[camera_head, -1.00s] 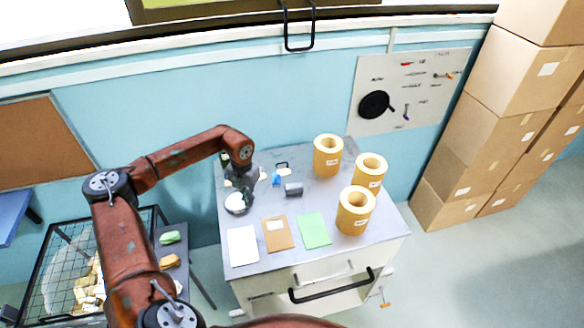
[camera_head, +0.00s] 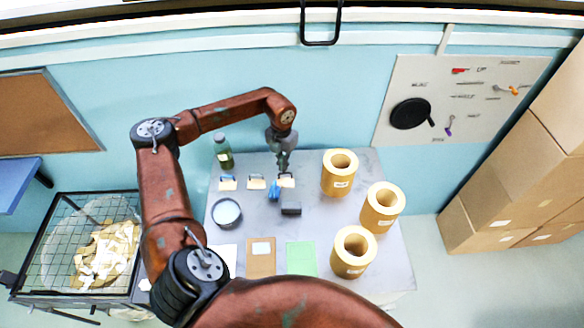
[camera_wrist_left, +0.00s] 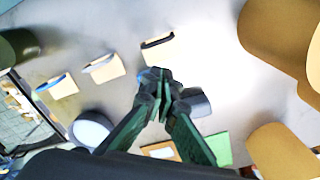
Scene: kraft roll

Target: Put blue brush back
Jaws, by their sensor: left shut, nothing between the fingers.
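Three cream flat pieces with differently coloured edges, which look like brushes, lie in a row at the table's back. The left one, the blue brush (camera_head: 228,184), has a blue edge that shows clearly in the left wrist view (camera_wrist_left: 57,86). The middle piece (camera_head: 257,183) has a paler edge and the right piece (camera_head: 287,181) a dark one. My left gripper (camera_head: 282,166) is shut and empty, above the back of the table by the right piece. Its closed fingers show in the wrist view (camera_wrist_left: 163,88). My right gripper is out of view.
A small blue object (camera_head: 274,190) and a dark grey block (camera_head: 291,208) stand near the gripper. A round bowl (camera_head: 226,212) and a green bottle (camera_head: 223,152) are to the left. Several yellow rolls (camera_head: 341,173) stand right. Cards (camera_head: 301,257) lie in front.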

